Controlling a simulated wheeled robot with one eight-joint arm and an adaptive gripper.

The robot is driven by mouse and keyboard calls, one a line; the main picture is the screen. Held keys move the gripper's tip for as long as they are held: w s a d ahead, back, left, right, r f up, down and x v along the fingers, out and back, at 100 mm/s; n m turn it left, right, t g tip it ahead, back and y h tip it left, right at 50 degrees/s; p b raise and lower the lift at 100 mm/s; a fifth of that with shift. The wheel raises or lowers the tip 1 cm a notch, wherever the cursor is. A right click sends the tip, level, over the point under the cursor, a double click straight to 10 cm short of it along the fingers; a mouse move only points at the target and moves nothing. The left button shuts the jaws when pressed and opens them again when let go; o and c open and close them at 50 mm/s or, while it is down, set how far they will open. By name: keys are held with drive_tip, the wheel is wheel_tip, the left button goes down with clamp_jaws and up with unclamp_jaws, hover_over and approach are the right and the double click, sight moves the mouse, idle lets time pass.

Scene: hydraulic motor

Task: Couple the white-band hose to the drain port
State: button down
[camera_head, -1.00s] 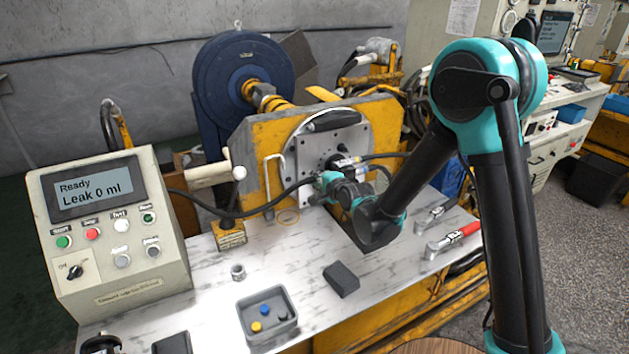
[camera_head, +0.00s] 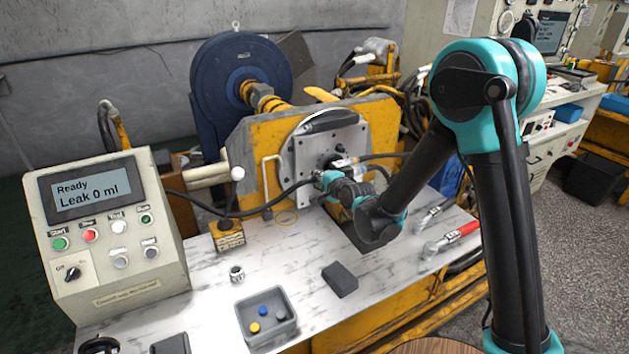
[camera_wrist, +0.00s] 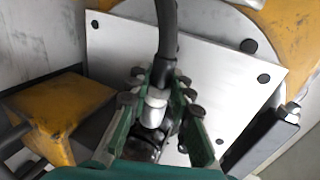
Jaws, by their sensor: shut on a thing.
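My gripper (camera_wrist: 156,98) is shut on a black hose (camera_wrist: 167,35) at its metal end fitting, which has a pale band (camera_wrist: 157,96). The hose runs up and away from the fingers in the wrist view. The grey motor plate (camera_wrist: 215,75) lies behind the fingers. In the head view my gripper (camera_head: 323,181) is close in front of the motor plate (camera_head: 312,152), at its lower middle. The drain port is not clearly visible; my fingers and wrist cover that part. I cannot tell whether the fitting touches a port.
A second hose fitting (camera_head: 346,162) sits at the plate just right of my gripper. The control box (camera_head: 115,235) reads "Ready, Leak 0 ml". A grey tray (camera_head: 282,329) with caps, a dark block (camera_head: 340,280), a small metal fitting (camera_head: 237,274) and a red-handled tool (camera_head: 455,235) lie on the bench.

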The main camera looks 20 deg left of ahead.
drive_tip(key=shift+w+d, duration=0.1)
drive_tip(key=shift+w, duration=0.05)
drive_tip(key=c, duration=1.3)
unclamp_jaws()
drive_tip(key=shift+v, duration=3.55)
